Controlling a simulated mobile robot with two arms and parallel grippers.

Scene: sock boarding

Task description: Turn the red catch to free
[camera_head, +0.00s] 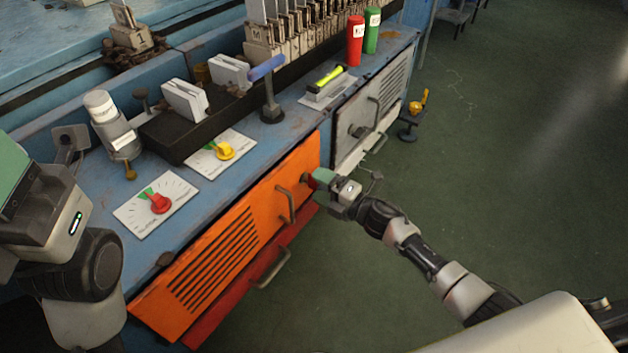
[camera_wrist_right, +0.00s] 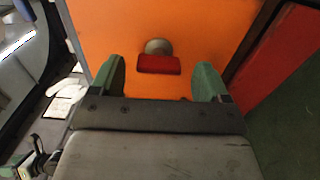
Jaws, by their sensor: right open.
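The red catch (camera_wrist_right: 158,65) is a short red bar on a round grey base, fixed to the orange door (camera_wrist_right: 120,35). In the right wrist view its bar lies level across the picture. My right gripper (camera_wrist_right: 158,80) is open, with one green finger on each side of the catch and a gap to both; I see no contact. In the head view my right gripper (camera_head: 316,179) is at the upper right part of the orange door (camera_head: 225,255) and mostly hides the catch. My left gripper (camera_head: 14,170) is at the left edge, partly cut off; its jaw opening cannot be made out.
The blue bench top carries a red dial knob (camera_head: 159,203), a yellow dial knob (camera_head: 225,150), a post with a blue handle (camera_head: 267,85) and red and green cylinders. A door handle (camera_head: 284,204) sticks out left of my right gripper. The green floor at right is mostly clear.

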